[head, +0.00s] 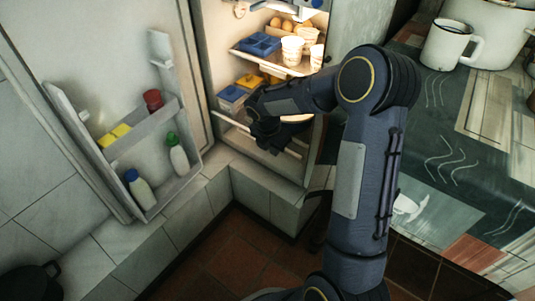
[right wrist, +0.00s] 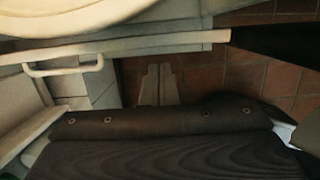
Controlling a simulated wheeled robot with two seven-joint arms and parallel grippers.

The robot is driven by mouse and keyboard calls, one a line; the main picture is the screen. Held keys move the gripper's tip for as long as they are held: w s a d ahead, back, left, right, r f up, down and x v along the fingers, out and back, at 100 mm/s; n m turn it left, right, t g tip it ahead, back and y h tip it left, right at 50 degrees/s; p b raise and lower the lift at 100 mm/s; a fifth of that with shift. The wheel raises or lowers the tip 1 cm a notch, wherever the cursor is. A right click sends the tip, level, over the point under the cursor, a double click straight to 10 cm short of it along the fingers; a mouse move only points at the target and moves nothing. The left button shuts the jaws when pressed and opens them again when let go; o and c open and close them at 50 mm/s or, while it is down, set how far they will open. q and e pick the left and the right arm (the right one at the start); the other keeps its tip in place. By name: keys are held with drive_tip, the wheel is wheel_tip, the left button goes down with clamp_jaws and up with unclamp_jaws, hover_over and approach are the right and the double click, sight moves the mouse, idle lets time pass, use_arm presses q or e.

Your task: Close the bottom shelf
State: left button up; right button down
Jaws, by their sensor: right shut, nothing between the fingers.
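The fridge (head: 205,60) stands open. Its bottom shelf shows as a pale front edge (head: 228,126) low in the fridge, under the blue and yellow boxes; my right arm hides much of it. My right gripper (head: 268,132) is at this low front edge; whether it touches is unclear. In the right wrist view its two grey fingers (right wrist: 159,85) are together and empty. A pale bar (right wrist: 120,49) and a white handle (right wrist: 62,68) show beyond and left of the fingers there. My left gripper is not in view.
The open fridge door (head: 100,60) at left holds several bottles and containers in its rack (head: 188,172). A middle shelf (head: 240,52) holds cups, eggs and a blue tray. A counter (head: 455,140) with an enamel mug (head: 446,46) is at right. Tiled floor (head: 235,250) is below.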

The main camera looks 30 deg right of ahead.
drive_tip(key=shift+w+d, duration=0.2)
drive_tip(key=shift+d, duration=0.3)
drive_tip(key=d+p, duration=0.1)
drive_tip(key=w+d+p, duration=0.1)
drive_tip(key=d+p, duration=0.1)
drive_tip(key=shift+w+d+r, duration=0.2)
drive_tip(key=shift+w+d, duration=0.1)
drive_tip(key=shift+d, duration=0.1)
drive_tip(key=shift+d+f, duration=0.15)
drive_tip(key=shift+a, duration=0.2)
